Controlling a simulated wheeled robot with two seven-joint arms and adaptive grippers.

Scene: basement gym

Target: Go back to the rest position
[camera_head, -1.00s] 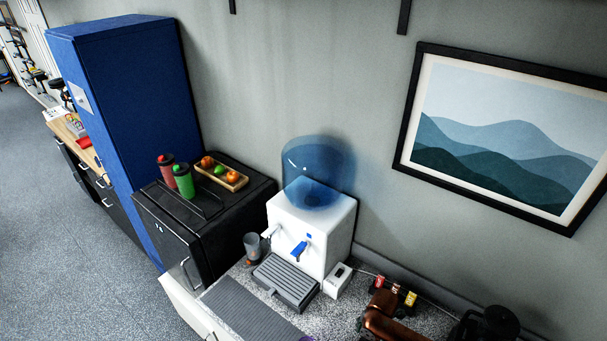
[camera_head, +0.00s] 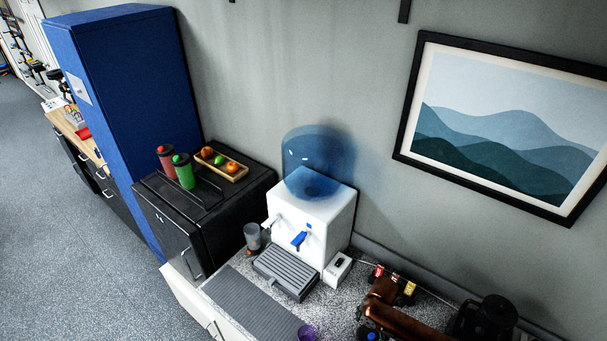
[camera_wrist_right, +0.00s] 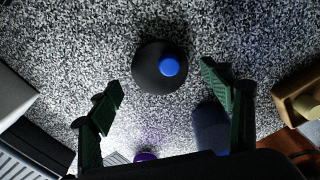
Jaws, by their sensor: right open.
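My right gripper (camera_wrist_right: 162,82) is open in the right wrist view, its two dark green fingers spread wide with nothing between their pads. Beyond the fingertips, a black round bottle with a blue cap (camera_wrist_right: 168,67) stands on the speckled counter, seen from above and apart from both fingers. A blue-topped dark item (camera_head: 369,333), probably the same bottle, shows at the bottom edge of the head view.
A white water dispenser (camera_head: 339,222) with a grey drip tray (camera_head: 287,272) stands on the counter. A purple cup (camera_head: 306,332) stands near its front. A black mini fridge (camera_head: 165,225) and a blue cabinet (camera_head: 125,100) stand left.

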